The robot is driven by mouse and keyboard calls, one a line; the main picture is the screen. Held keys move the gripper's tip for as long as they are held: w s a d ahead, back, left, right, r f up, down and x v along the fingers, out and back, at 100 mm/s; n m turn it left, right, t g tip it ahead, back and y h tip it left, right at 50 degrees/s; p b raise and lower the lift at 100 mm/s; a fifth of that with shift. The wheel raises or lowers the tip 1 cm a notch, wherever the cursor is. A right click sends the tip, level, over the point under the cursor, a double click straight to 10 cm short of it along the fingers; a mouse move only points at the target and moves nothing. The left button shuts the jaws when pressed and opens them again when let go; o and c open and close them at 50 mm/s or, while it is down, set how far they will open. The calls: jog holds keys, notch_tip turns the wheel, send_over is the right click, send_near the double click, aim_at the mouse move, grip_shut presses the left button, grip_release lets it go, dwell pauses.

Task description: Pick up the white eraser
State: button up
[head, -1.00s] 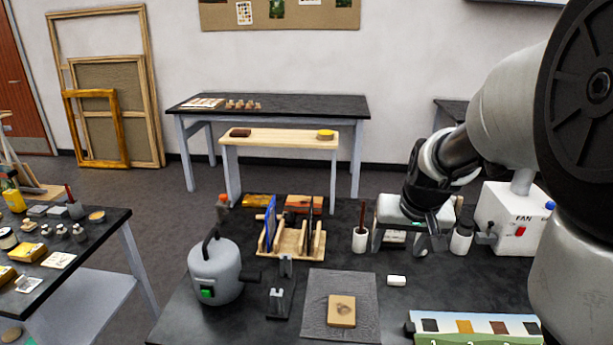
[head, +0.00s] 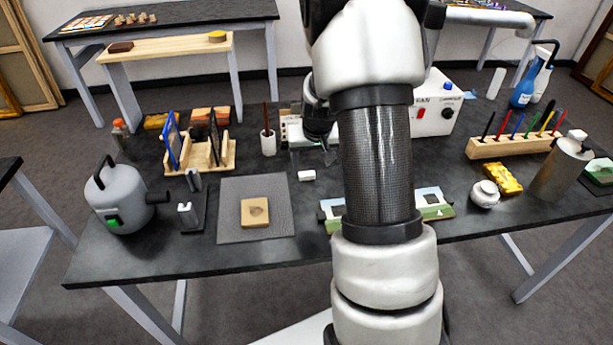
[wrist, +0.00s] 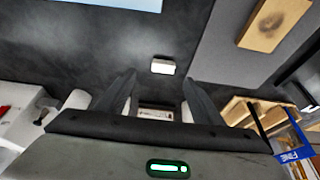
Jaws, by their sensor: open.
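The small white eraser (head: 307,175) lies flat on the dark tabletop, just right of a grey mat. In the wrist view the eraser (wrist: 163,66) shows just beyond my fingertips, between their lines. My gripper (wrist: 159,80) is open with nothing between its fingers. In the head view my gripper (head: 318,153) is partly hidden by my arm and is behind the eraser, apart from it. The exact height of the fingers over the table cannot be told.
The grey mat (head: 228,222) carries a tan block (head: 255,212). A wooden rack (head: 205,155), a brush cup (head: 268,143) and a white fan box (head: 440,115) stand behind. A colour strip (head: 432,205) lies partly behind my arm. The tabletop around the eraser is clear.

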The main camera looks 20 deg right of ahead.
aim_at(307, 173)
jog(key=shift+w+a+x, duration=0.1)
jog(key=shift+x, duration=1.25)
jog(key=shift+w+a+x, duration=0.1)
jog(key=shift+x, duration=1.2)
jog(key=shift+w+a+x, duration=0.1)
jog(key=shift+w+x, duration=0.05)
jog(key=shift+x, duration=1.2)
jog(key=shift+r, duration=0.1)
jog(key=c, duration=1.2)
notch_tip(307, 173, up, 10)
jog(key=o, duration=0.5)
jog(key=c, duration=0.3)
jog(key=shift+c, duration=0.2)
